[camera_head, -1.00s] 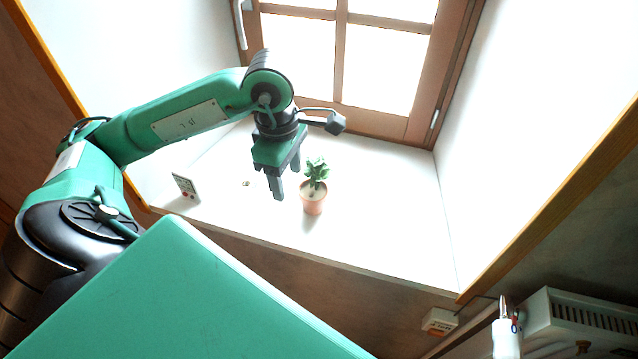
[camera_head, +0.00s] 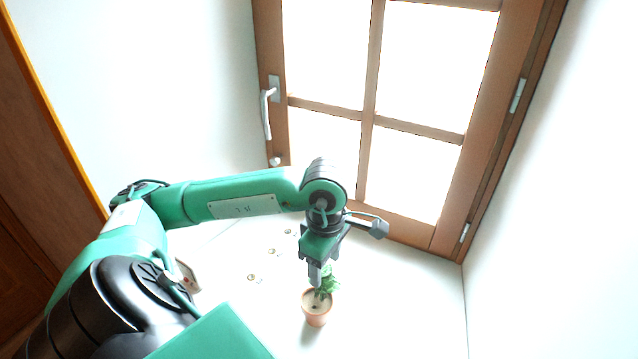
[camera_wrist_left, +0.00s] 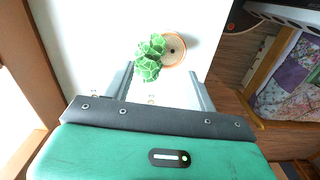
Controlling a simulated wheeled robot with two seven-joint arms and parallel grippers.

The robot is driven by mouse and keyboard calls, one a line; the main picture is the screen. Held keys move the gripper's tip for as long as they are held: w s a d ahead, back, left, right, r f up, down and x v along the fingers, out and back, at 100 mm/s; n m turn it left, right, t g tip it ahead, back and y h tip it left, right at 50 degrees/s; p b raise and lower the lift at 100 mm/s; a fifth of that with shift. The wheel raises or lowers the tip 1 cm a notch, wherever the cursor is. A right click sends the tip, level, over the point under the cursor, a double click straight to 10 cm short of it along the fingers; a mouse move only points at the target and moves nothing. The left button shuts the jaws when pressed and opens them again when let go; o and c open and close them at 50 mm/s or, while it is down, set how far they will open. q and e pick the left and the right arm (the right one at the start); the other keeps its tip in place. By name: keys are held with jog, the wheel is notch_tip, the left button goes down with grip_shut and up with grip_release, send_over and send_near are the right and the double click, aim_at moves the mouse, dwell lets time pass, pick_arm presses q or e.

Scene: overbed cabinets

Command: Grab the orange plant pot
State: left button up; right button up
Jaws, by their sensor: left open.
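The orange plant pot (camera_head: 316,312) stands upright on the white window sill with a green leafy plant (camera_head: 328,283) in it. My left gripper (camera_head: 316,276) is just above and behind the pot in the head view, partly in front of the plant. In the left wrist view the pot's rim (camera_wrist_left: 180,52) and the plant (camera_wrist_left: 149,58) lie beyond the tips of my left gripper (camera_wrist_left: 163,80). The two fingers are spread apart with nothing between them. My right gripper is not in view.
The white sill (camera_head: 400,310) has free room right of the pot. Several small round items, one of them here (camera_head: 252,278), lie left of it. The wooden window (camera_head: 375,110) rises behind.

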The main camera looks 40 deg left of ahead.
aim_at(324, 276)
pick_arm(q)
notch_tip(324, 276, down, 4)
jog(key=shift+w+r+p, duration=0.15)
jog(key=shift+p, duration=0.15)
jog(key=shift+f, duration=0.4)
jog(key=shift+a+f+p, duration=0.2)
jog(key=shift+f+p, duration=0.2)
jog(key=shift+p, duration=0.05)
jog(key=f+p, duration=0.1)
jog(key=f, duration=0.2)
jog(key=shift+a+f+p, duration=0.3)
jog(key=shift+a+p, duration=0.1)
jog(key=shift+f, duration=0.45)
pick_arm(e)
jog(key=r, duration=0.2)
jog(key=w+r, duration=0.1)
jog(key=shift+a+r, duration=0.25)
pick_arm(q)
jog(key=shift+c, duration=0.3)
jog(key=c, duration=1.1)
grip_shut()
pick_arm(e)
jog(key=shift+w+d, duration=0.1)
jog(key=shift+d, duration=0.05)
